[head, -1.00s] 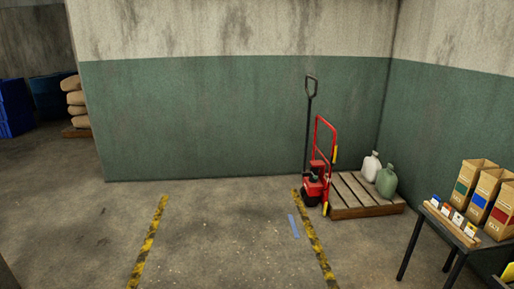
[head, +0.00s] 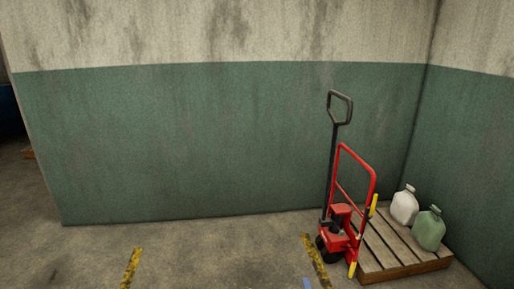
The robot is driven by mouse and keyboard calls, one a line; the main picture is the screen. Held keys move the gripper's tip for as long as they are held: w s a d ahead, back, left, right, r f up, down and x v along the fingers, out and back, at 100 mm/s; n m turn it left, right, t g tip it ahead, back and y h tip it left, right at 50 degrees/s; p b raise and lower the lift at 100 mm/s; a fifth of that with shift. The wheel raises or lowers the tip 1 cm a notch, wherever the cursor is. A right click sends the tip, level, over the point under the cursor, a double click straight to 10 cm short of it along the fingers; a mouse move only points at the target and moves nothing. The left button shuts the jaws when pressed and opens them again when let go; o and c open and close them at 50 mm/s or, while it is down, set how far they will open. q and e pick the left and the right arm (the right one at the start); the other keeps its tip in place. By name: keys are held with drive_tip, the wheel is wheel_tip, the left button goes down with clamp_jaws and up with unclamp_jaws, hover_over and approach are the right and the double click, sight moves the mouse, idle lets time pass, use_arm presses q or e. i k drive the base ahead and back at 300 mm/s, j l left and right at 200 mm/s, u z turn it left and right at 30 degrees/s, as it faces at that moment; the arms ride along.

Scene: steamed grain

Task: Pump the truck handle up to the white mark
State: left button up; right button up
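A red pallet truck (head: 341,226) stands near the wall, right of centre in the head view, at the left end of a wooden pallet (head: 393,275). Its black handle (head: 331,160) stands nearly upright and ends in a loop grip (head: 340,104) at the top. A red tubular frame (head: 358,159) rises beside the handle. I cannot make out a white mark from here. Neither of my grippers is in view.
A white jug (head: 404,206) and a green jug (head: 429,229) stand on the pallet by the right wall. Yellow-black floor stripes (head: 131,267) lie in front. A bit of blue tape (head: 307,283) shows at the bottom edge. The floor (head: 200,262) left of the truck is clear.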

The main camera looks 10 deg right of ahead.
sight(336, 124)
drive_tip(key=i+z, duration=0.1)
drive_tip(key=i, duration=0.4)
drive_tip(key=i+j+z, duration=0.15)
drive_tip(key=i, duration=0.4)
drive_tip(key=i+j+z, duration=0.1)
drive_tip(key=i, duration=0.4)
drive_tip(key=i+j+z, duration=0.1)
drive_tip(key=i, duration=0.4)
drive_tip(key=i+j+z, duration=0.15)
drive_tip(key=i+z, duration=0.25)
drive_tip(key=i+j+z, duration=0.2)
drive_tip(key=z, duration=0.15)
drive_tip(key=i+j+z, duration=0.25)
drive_tip(key=j+z, duration=0.15)
drive_tip(key=i+j+z, duration=0.2)
drive_tip(key=j+z, duration=0.15)
drive_tip(key=i+j+z, duration=0.1)
drive_tip(key=j+z, duration=0.3)
drive_tip(key=j, duration=0.15)
drive_tip(key=i+j+z, duration=0.1)
drive_tip(key=j+z, duration=0.55)
drive_tip(key=j, duration=0.7)
